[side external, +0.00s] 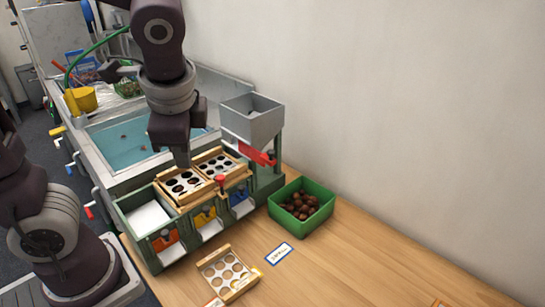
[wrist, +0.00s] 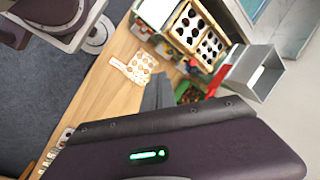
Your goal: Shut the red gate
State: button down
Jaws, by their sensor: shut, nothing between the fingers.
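The red gate (side external: 256,154) is a flat red piece just under the grey hopper (side external: 252,122). It slants and juts out below the hopper's front edge. It also shows in the wrist view (wrist: 221,76), beside the hopper (wrist: 252,73). My gripper (side external: 182,162) points down over the wooden hole trays, left of the hopper and apart from the red gate. Its fingers are together and hold nothing. They also show in the wrist view (wrist: 160,92).
Wooden trays with dark holes (side external: 183,185) sit on the green stand (side external: 130,210), with a red knob (side external: 220,180) beside them. A green box (side external: 325,222) of chestnuts and a holed wooden board (side external: 228,270) lie on the table. The table's right side is mostly clear.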

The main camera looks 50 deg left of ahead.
jog(key=w+d+f+m+y, duration=0.2)
jog(key=w+f+m+y, duration=0.3)
jog(key=w, duration=0.4)
jog(key=m+t+y, duration=0.5)
jog(key=m, duration=0.6)
send_near(272, 154)
jog(key=x, duration=0.7)
jog(key=shift+s, duration=0.1)
jog(key=a, duration=0.5)
jog(key=shift+a, duration=0.4)
jog(key=shift+s, duration=0.1)
jog(key=shift+a, duration=0.1)
